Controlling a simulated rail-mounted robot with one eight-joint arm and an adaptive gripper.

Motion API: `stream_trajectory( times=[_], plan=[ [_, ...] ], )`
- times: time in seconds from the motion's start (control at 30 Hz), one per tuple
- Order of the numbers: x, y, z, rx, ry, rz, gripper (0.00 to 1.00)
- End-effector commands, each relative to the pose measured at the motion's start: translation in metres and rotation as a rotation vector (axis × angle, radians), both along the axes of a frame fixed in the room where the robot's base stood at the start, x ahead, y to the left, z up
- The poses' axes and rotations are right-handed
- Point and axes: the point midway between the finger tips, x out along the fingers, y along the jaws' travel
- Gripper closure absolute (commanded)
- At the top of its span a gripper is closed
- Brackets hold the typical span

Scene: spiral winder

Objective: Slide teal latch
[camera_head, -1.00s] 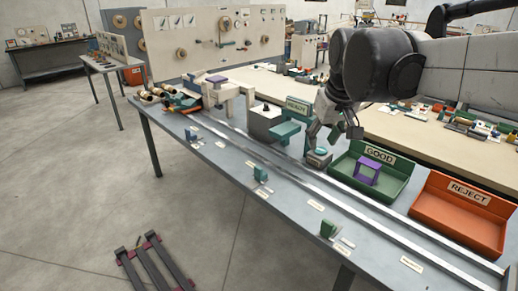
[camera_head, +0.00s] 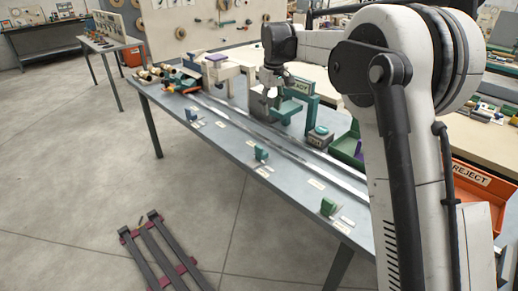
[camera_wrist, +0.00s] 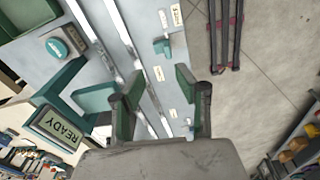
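A small teal latch (camera_head: 261,152) stands at the near side of the grey table (camera_head: 225,140), in the middle of a row of three. It also shows in the wrist view as a teal block (camera_wrist: 162,46), above the space between my fingers. My gripper (camera_wrist: 160,78) is open and empty, its two green-padded fingers apart. In the head view my gripper (camera_head: 262,103) hangs beside the READY station, behind the metal rails and apart from the latch. Its fingertips are hard to make out there.
A blue latch (camera_head: 191,114) stands to the left and a green one (camera_head: 328,206) to the right. The READY stand (camera_head: 301,87) and a teal button (camera_head: 320,130) are close to my gripper. Orange REJECT bin (camera_head: 478,180) is at the right, partly behind my arm.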

Motion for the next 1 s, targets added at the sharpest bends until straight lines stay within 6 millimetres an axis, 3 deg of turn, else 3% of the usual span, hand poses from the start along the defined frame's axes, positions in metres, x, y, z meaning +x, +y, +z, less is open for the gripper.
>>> stream_trajectory(
  times=[0.1, 0.33, 0.67, 1.0],
  plan=[
    [0.022, 0.016, -0.028, -0.009, 0.032, 0.041, 0.68],
    [0.044, 0.038, -0.068, -0.022, 0.08, 0.102, 0.68],
    [0.049, 0.043, -0.093, -0.025, 0.094, 0.119, 0.68],
    [0.049, 0.043, -0.153, -0.025, 0.093, 0.119, 0.68]
  ],
)
